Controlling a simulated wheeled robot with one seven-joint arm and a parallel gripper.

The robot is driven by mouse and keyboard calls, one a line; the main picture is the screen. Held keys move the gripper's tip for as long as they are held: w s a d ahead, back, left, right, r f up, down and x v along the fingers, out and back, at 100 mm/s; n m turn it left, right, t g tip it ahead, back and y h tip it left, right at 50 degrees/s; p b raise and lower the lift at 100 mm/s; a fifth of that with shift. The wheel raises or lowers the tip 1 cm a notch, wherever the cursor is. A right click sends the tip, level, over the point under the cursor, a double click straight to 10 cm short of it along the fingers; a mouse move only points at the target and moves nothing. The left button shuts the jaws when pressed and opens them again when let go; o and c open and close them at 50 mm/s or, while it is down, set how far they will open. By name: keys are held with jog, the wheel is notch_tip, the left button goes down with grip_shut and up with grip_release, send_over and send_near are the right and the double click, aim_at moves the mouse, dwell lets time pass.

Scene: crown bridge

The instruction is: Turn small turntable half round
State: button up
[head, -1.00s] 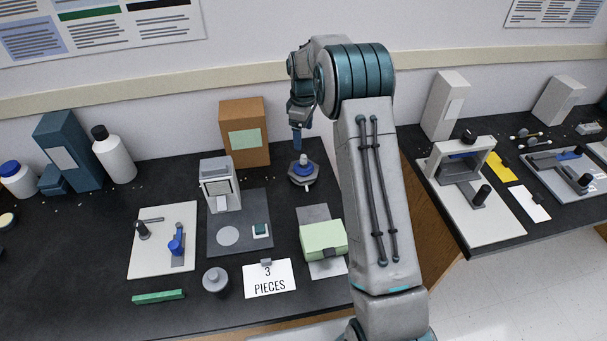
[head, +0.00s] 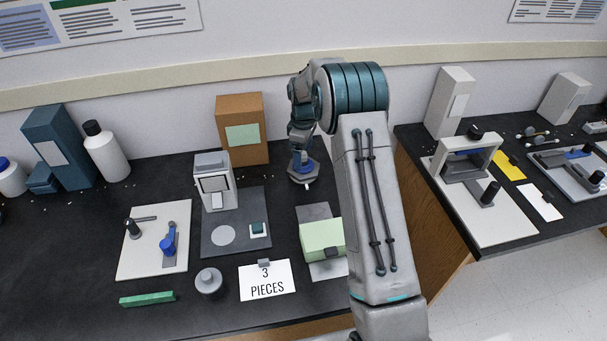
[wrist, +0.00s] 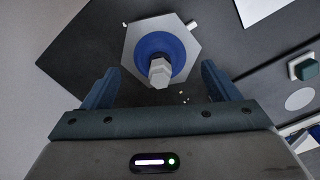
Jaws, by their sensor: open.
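The small turntable (head: 303,172) stands on the black bench at the back, just left of my arm in the head view. In the wrist view the turntable (wrist: 132,36) shows a grey hexagonal plate, a blue round part and a pale hexagonal knob (wrist: 160,72) on top. A white peg sticks out at one side of the plate. My gripper (wrist: 163,86) is open above the turntable, with one blue finger on each side of the knob. The fingers look apart from the knob. In the head view my gripper (head: 301,158) partly hides the turntable's top.
A brown box (head: 243,130) stands left of the turntable, against the wall. A green box (head: 322,238) on a grey strip is in front. A grey device (head: 216,182) stands on a dark mat. A card reading "3 PIECES" (head: 267,280) is near the front edge.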

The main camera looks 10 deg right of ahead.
jog(key=c, duration=1.6)
jog(key=n, duration=0.2)
jog(key=shift+n, duration=0.7)
jog(key=shift+n, duration=1.8)
jog(key=shift+p, duration=0.3)
